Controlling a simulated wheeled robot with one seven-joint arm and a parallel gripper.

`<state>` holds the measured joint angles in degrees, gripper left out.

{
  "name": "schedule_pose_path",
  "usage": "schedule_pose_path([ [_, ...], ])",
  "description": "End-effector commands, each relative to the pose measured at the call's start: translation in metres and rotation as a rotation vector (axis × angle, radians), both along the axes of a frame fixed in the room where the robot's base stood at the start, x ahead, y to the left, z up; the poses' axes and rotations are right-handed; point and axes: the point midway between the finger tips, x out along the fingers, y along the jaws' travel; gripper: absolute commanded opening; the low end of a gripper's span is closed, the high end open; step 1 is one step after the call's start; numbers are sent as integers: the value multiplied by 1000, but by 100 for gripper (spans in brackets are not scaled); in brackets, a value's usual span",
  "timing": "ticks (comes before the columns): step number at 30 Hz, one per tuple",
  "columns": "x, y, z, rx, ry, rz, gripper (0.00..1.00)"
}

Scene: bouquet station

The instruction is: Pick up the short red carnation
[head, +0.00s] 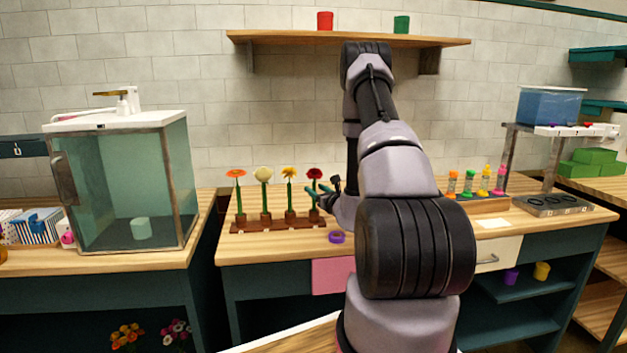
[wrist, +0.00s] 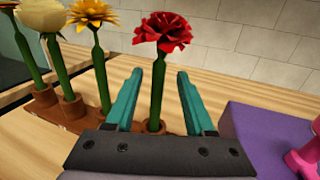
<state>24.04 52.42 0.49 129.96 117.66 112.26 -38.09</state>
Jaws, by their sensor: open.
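The red carnation (wrist: 162,32) stands upright on a green stem in a brown holder (wrist: 155,127), at the right end of a row of flowers. In the head view the red carnation (head: 314,174) is the rightmost flower in the brown rack (head: 280,227). My gripper (wrist: 160,75) is open, with its teal fingers on either side of the carnation's stem, below the bloom. The stem shows between the fingers, and I cannot tell whether either touches it. In the head view my gripper (head: 318,190) is small and beside the stem, partly hidden by my arm.
Yellow (head: 289,173), cream (head: 263,174) and orange (head: 236,174) flowers stand left of the carnation. A purple block (wrist: 265,140) is close on the right in the wrist view.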

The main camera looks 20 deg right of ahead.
Motion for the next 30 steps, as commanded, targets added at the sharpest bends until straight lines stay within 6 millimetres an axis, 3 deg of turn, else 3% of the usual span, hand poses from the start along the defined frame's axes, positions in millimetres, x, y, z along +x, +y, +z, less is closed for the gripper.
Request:
schedule_pose_path([
  [9,43,4,3,0,-3,2,54],
  [17,46,4,2,0,-1,2,54],
  [18,46,4,2,0,-1,2,46],
  [21,46,4,2,0,-1,2,8],
  [22,46,4,2,0,-1,2,0],
  [30,46,4,2,0,-1,2,0],
])
